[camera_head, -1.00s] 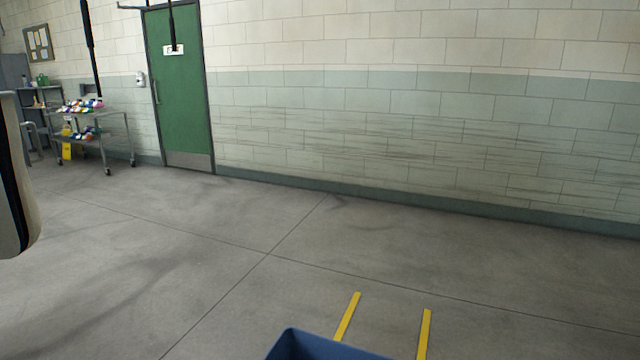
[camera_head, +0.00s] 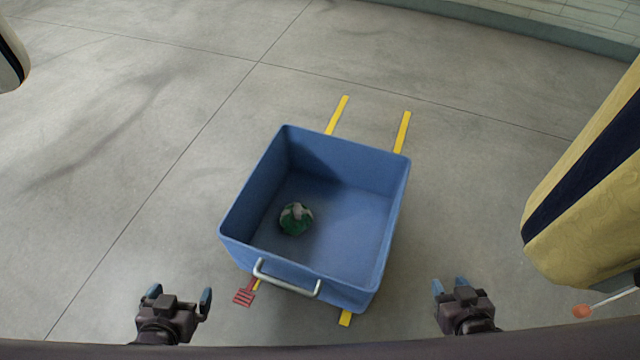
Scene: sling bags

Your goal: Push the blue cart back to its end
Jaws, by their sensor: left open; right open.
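The blue cart (camera_head: 388,228) is an open-topped bin in the middle of the head view, slightly turned. A silver bar handle (camera_head: 287,286) is fixed to its near side. A green and white bundle (camera_head: 296,219) lies inside it on the floor of the bin. My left gripper (camera_head: 180,297) is open and empty, to the left of and nearer than the handle. My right gripper (camera_head: 450,287) is open and empty, to the right of the cart's near right corner. Neither gripper touches the cart.
Two yellow floor strips (camera_head: 403,132) run out beyond the cart's far side, and short ends show at its near side. A red marking (camera_head: 244,297) lies by the near left corner. A yellow bag with a dark stripe (camera_head: 585,190) hangs at right. Floor left is clear.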

